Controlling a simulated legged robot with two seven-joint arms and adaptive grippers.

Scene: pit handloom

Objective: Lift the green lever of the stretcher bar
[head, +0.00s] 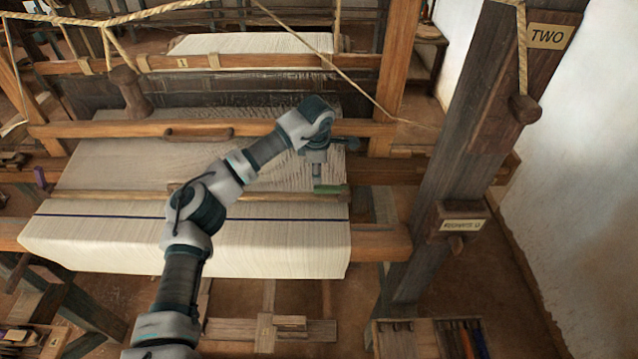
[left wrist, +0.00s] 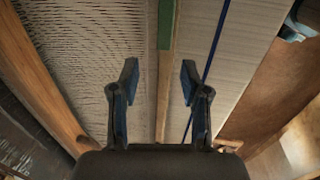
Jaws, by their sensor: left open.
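The green lever (head: 330,189) lies along the right end of the stretcher bar (head: 270,197), a thin wooden bar across the cloth. In the left wrist view the green lever (left wrist: 167,28) runs in from the top edge, beyond the fingertips and between their lines, with the bar (left wrist: 165,85) continuing below it. My left gripper (head: 318,172) points down just above the lever in the head view. My right gripper is in neither view.
White cloth (head: 270,245) with a dark blue stripe covers the front beam (head: 382,243). A wooden crossbar (head: 355,129) spans behind my gripper. A thick dark post (head: 440,150) stands to the right. A rope (head: 350,80) hangs diagonally behind my arm.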

